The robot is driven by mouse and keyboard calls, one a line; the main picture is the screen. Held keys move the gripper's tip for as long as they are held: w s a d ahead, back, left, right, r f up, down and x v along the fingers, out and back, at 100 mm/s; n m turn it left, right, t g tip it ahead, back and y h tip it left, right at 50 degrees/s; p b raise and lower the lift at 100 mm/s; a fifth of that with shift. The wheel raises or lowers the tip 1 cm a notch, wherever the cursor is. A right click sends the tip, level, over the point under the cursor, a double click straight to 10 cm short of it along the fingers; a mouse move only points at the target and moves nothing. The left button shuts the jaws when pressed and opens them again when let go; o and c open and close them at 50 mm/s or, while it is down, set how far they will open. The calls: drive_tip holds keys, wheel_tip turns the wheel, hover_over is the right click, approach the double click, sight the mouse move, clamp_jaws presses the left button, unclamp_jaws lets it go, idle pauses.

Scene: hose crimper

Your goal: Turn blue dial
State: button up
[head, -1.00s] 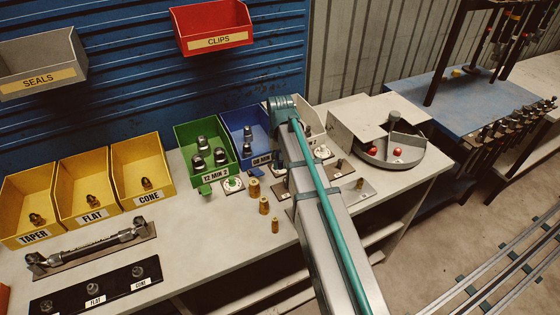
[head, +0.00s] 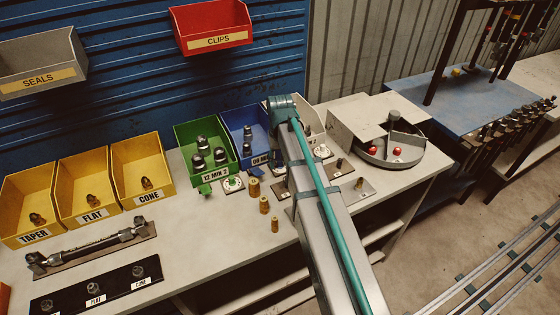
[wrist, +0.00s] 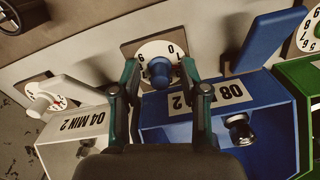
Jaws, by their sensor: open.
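The blue dial (wrist: 159,75) shows in the wrist view as a blue knob on a round white face with black numbers, in front of the blue bin (wrist: 220,125) labelled 08 MIN 2. My gripper (wrist: 159,72) is open, with one finger on each side of the knob. I cannot tell whether either finger touches it.
In the wrist view, a blue flap (wrist: 268,40) rises right of the dial. A white bin (wrist: 85,140) and white knob (wrist: 42,104) lie left; a green bin (wrist: 302,90) lies right. In the head view, brass fittings (head: 264,205) stand on the bench near my arm.

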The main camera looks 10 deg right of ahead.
sight(280, 161)
wheel_tip(280, 161, up, 12)
idle(0.6)
idle(0.4)
